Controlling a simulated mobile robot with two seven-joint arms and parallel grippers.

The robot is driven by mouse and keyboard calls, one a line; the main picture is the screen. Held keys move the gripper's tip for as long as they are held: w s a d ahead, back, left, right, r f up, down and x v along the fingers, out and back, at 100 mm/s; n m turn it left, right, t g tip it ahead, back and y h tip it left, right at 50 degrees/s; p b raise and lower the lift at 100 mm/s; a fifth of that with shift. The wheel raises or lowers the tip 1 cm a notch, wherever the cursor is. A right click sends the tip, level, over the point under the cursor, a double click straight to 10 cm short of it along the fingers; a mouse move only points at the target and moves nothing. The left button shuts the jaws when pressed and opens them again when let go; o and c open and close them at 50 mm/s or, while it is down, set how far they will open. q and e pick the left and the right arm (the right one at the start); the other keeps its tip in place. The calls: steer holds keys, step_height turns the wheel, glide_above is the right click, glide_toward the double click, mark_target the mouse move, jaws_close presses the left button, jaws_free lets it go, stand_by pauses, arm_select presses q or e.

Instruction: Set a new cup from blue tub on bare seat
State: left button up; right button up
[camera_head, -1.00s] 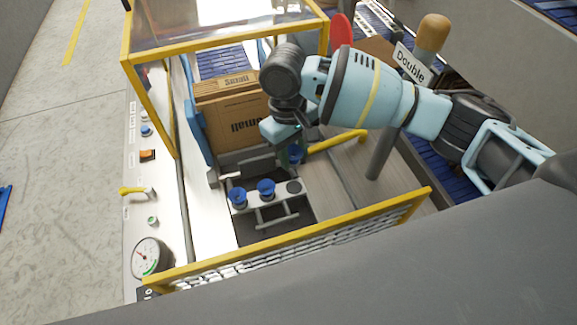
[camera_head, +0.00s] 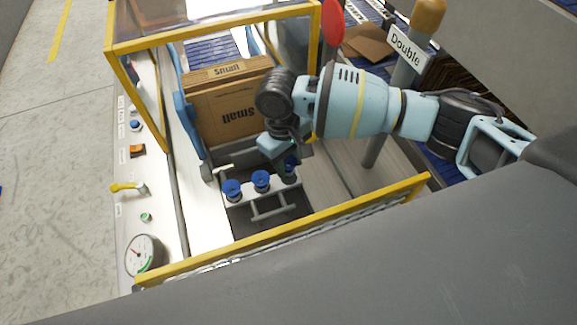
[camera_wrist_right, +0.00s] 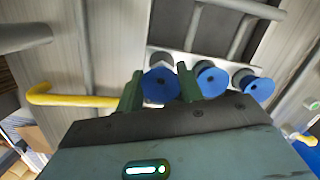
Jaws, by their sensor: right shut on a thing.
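My right gripper (camera_head: 287,157) is shut on a blue cup (camera_head: 291,163), low over the right-hand end of the cup bar. In the right wrist view the held cup (camera_wrist_right: 160,86) sits between the two green fingertips, at the end seat (camera_wrist_right: 159,60). Whether it is fully down on the seat I cannot tell. Two other blue cups, the left one (camera_head: 232,188) and the middle one (camera_head: 261,179), sit on the other seats in a row beside it. The blue tub is not recognisable in these views. My left gripper is not in view.
A brown carton marked Small (camera_head: 228,108) stands just behind the cup bar. A yellow guard rail (camera_head: 290,232) runs along the front. A grey post with the Double sign (camera_head: 406,50) stands to the right. A control panel with a gauge (camera_head: 143,254) is at the left.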

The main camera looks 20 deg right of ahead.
step_height(320, 180, down, 2)
steer(key=shift+f, duration=0.2)
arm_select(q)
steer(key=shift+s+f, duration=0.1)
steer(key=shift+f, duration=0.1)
arm_select(e)
steer(key=shift+f, duration=0.1)
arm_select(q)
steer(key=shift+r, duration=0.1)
arm_select(e)
steer(key=shift+f, duration=0.1)
steer(key=o, duration=1)
steer(key=shift+r, duration=0.35)
steer(key=r, duration=0.3)
steer(key=w+r, duration=0.1)
steer(key=r, duration=0.2)
steer(key=r+p, duration=0.1)
steer(key=r, duration=0.3)
steer(key=shift+w+a, duration=0.25)
steer(key=shift+a, duration=0.1)
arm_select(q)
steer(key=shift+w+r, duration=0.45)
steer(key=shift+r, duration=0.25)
arm_select(e)
steer(key=shift+r, duration=0.7)
